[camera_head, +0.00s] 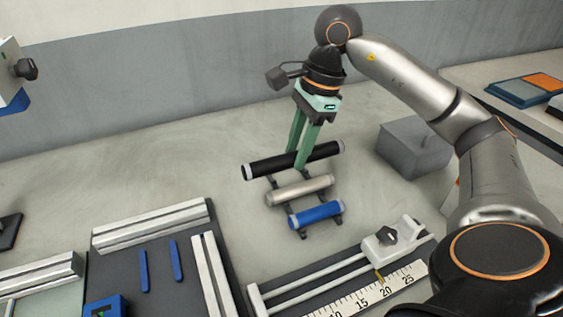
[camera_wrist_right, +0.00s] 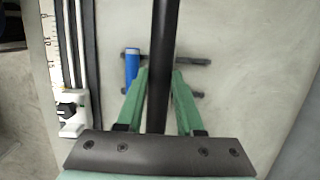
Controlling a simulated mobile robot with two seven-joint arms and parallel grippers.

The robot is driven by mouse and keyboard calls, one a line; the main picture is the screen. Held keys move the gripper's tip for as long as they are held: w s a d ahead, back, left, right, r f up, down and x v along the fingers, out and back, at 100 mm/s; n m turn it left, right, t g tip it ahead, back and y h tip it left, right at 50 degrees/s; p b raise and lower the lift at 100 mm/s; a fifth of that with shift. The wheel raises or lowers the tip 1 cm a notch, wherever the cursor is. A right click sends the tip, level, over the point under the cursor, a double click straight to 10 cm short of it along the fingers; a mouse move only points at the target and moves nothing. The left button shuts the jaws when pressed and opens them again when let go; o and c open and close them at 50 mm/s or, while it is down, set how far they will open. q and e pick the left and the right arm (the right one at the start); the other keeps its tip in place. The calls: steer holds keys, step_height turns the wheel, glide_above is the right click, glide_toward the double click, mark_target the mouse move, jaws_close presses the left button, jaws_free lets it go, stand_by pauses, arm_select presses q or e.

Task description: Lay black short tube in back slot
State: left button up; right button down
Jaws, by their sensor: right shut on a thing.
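A black tube (camera_head: 270,167) with pale end caps lies crosswise between the fingers of my right gripper (camera_head: 300,160), which is shut on it near its middle. The tube is longer than the two others here. It is at the back end of a small dark rack (camera_head: 272,183); I cannot tell whether it touches the rack. A beige tube (camera_head: 300,190) lies in the middle of the rack and a blue tube (camera_head: 317,214) at the front. In the right wrist view the black tube (camera_wrist_right: 161,50) runs between the green fingers and hides the beige one; the blue tube (camera_wrist_right: 132,68) shows beside it.
A grey block (camera_head: 413,147) stands right of the rack. A ruler fixture with rods (camera_head: 320,280) lies in front. A dark board with metal rails (camera_head: 150,227) is at the left. A blue and orange case (camera_head: 525,90) is far right. The table behind the rack is clear.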

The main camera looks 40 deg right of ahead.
steer(key=w+d+f, duration=0.1)
steer(key=w+f, duration=0.1)
steer(key=w+d+f, duration=0.2)
steer(key=w+f, duration=0.1)
steer(key=w+d+f, duration=0.2)
steer(key=w, duration=0.1)
steer(key=shift+d+f, duration=0.25)
steer(key=shift+f, duration=0.1)
steer(key=shift+w+f, duration=0.15)
steer(key=shift+w+d+f, duration=0.1)
steer(key=shift+d+f, duration=0.05)
steer(key=shift+f, duration=1.55)
steer(key=shift+f, duration=0.1)
steer(key=c, duration=0.5)
jaws_free()
steer(key=shift+f, duration=0.1)
steer(key=shift+c, duration=0.2)
steer(key=p+v, duration=0.1)
steer(key=v, duration=1.1)
steer(key=shift+w, duration=0.1)
